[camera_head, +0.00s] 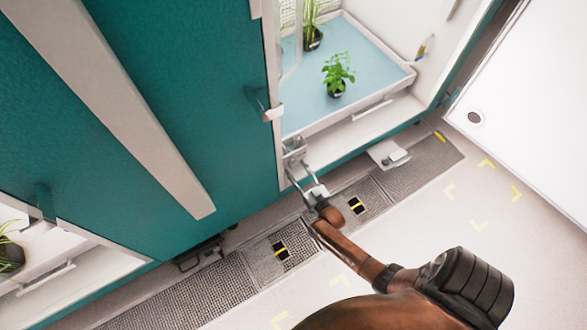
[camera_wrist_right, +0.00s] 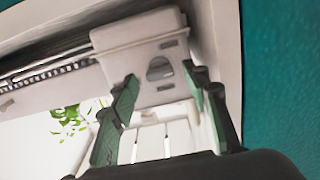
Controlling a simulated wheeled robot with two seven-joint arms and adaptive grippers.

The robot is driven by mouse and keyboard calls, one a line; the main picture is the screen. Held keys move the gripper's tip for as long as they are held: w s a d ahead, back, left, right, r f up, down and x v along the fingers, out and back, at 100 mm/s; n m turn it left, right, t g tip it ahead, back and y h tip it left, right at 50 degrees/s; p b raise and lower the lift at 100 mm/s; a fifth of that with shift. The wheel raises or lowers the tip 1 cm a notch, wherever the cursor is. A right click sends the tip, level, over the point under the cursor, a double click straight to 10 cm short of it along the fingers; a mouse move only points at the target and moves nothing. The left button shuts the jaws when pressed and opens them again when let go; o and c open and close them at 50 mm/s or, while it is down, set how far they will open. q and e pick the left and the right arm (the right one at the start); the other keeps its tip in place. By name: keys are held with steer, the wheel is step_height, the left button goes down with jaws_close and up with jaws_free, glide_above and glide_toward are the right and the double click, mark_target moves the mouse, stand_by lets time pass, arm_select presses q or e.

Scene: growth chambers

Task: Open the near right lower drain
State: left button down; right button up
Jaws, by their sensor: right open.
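My right gripper (camera_head: 298,168) reaches up from the lower right in the head view. Its two fingers are apart, at the lower left corner of an open growth chamber. A small pale grey fitting (camera_head: 293,147) sits at that corner, just beyond the fingertips. In the right wrist view the open fingers (camera_wrist_right: 163,78) point at a pale boxy fitting (camera_wrist_right: 140,50) with a dark half-round opening. The fitting lies ahead of and partly between the fingertips; I cannot tell whether they touch. No label names the drain, so I cannot tell for sure that this fitting is it. My left gripper is out of view.
A teal door (camera_head: 180,90) with a pale bar stands left of the chamber. A blue tray floor (camera_head: 310,105) holds potted plants, including a leafy one (camera_head: 338,73). Floor grating (camera_head: 235,285) with yellow-black marked plates runs along the base. Pale floor (camera_head: 450,240) is clear.

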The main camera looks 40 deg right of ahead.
steer(key=shift+w, duration=0.3)
steer(key=shift+c, duration=0.5)
steer(key=c, duration=1.1)
steer(key=shift+o, duration=0.2)
